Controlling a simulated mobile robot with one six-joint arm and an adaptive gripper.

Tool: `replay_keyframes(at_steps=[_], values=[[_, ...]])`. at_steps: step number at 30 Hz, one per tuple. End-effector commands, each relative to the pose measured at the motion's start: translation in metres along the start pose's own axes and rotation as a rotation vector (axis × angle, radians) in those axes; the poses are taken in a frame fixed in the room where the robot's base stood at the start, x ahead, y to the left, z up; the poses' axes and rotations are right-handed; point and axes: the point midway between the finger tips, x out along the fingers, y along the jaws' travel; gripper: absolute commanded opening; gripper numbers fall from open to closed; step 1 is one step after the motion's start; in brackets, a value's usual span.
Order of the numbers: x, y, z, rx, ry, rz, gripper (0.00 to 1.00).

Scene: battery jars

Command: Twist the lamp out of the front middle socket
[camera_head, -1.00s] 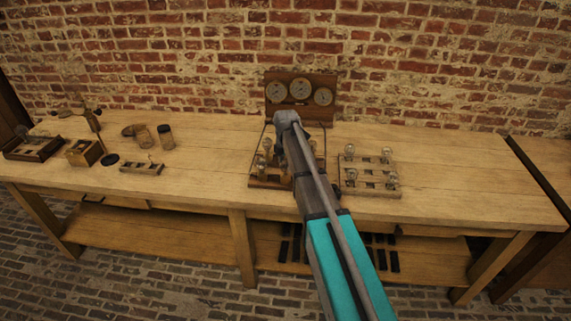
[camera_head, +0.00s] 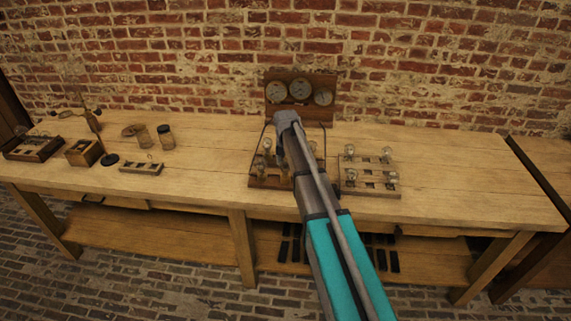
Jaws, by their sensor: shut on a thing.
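A wooden lamp board (camera_head: 262,183) stands on the bench below the arm, with small glass lamps in sockets. Lamps show at its left side (camera_head: 266,144), and one shows at its right (camera_head: 312,146). My arm comes up from the bottom and crosses the board's middle, so the front middle socket and its lamp are hidden. My gripper (camera_head: 282,155) hangs below the grey wrist, a dark part just left of the arm, mostly covered. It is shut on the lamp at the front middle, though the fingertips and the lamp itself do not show.
A second board (camera_head: 371,192) with several lamps stands close on the right. A panel with three dials (camera_head: 300,112) stands behind. Jars (camera_head: 166,137), a small block (camera_head: 141,168) and wooden boxes (camera_head: 84,153) are at left. The bench's right part is clear.

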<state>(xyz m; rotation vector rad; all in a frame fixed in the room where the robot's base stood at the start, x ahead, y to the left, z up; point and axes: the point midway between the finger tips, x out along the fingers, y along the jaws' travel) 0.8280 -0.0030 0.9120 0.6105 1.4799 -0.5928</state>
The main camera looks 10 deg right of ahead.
Motion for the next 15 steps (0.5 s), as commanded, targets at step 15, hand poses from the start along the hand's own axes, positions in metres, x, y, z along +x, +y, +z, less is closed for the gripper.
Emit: replay_keyframes(at_steps=[15], values=[[0.0001, 0.0, -0.0002, -0.266, 0.003, 0.0, 0.07]])
